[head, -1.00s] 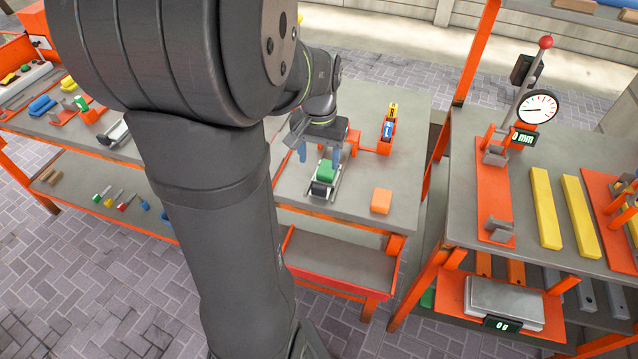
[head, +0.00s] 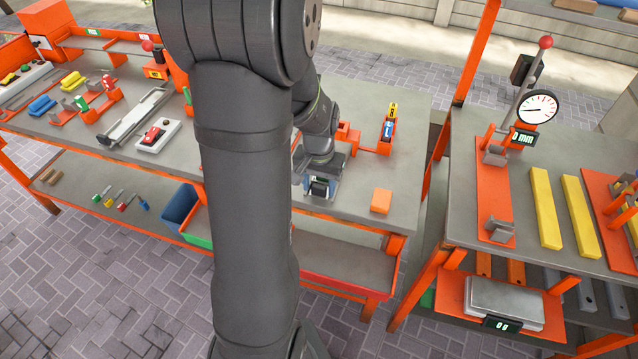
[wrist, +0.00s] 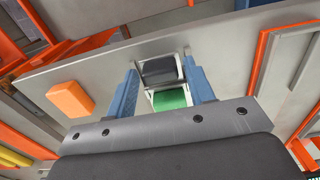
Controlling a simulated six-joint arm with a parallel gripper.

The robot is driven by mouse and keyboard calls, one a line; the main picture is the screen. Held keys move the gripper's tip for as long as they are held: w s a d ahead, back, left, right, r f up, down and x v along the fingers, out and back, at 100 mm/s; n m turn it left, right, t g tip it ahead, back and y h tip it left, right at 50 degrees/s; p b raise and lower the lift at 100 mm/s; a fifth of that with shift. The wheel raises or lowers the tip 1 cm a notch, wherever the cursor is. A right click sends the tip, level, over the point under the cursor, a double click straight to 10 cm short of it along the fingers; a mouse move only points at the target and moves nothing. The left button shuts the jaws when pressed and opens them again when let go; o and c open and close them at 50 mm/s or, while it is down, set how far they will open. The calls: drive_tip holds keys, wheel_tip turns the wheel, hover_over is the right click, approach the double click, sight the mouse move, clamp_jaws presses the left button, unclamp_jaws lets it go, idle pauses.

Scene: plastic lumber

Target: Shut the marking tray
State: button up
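I cannot tell for sure which part is the marking tray. A small pale frame with a black roller (head: 320,186) stands near the front of the bench. In the wrist view the black roller (wrist: 159,70) and a green block (wrist: 170,98) lie between my gripper's blue fingers. My gripper (head: 321,188) is low over this frame, fingers apart, one on each side. It also shows in the wrist view (wrist: 160,75). I cannot tell whether the fingers touch the frame. In the head view the gripper hides the green block.
An orange block (head: 381,201) lies to the right on the bench. An orange holder with yellow and blue pieces (head: 388,130) stands behind. A red-edged grey shelf or tray (head: 345,264) is below the bench front. Left hold a red part on a white plate (head: 157,136) and bins (head: 180,207).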

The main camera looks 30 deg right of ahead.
clamp_jaws()
drive_tip(key=w+d, duration=0.8)
drive_tip(key=shift+w+d+r, duration=0.1)
drive_tip(key=shift+w+d, duration=0.3)
drive_tip(key=shift+o, duration=1.4)
unclamp_jaws()
drive_tip(key=shift+w+d, duration=0.1)
drive_tip(key=shift+o, duration=0.2)
wheel_tip(320, 180, up, 17)
drive_tip(key=shift+r, duration=0.2)
